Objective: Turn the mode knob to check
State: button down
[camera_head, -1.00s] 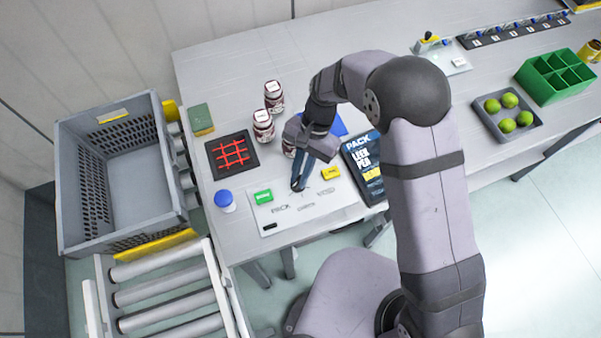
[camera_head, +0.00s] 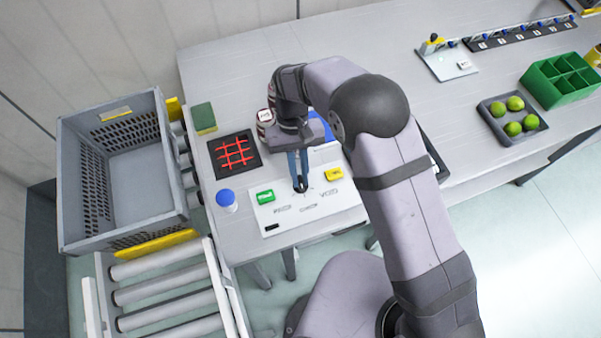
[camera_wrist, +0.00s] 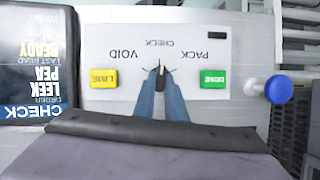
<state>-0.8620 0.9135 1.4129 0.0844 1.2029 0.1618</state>
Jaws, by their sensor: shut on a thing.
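The white control panel (camera_head: 330,203) lies on the table, with labels PACK, CHECK and VOID readable in the wrist view (camera_wrist: 120,30). The dark mode knob (camera_wrist: 160,76) sits between the fingertips. My gripper (camera_head: 301,187) points down at the panel and is shut on the knob; it also shows in the wrist view (camera_wrist: 160,80). The visible part of the knob points roughly toward the CHECK label (camera_wrist: 160,43). The fingers cover much of the knob, so its exact angle is hard to tell.
A green button (camera_head: 265,196) and a yellow button (camera_head: 334,174) flank the knob. A dark order screen (camera_wrist: 38,70) reads CHECK, LEEK, PEA and READY. A jar (camera_head: 266,125) is behind my gripper.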

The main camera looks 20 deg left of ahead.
jog(key=shift+a+n, duration=0.1)
jog(key=shift+n, duration=0.5)
jog(key=shift+r, duration=0.1)
jog(key=c, duration=1.8)
grip_release()
jog(key=b+v, duration=0.2)
jog(key=v, duration=0.5)
jog(key=shift+b, duration=0.3)
jog(key=shift+s+a+r, duration=0.1)
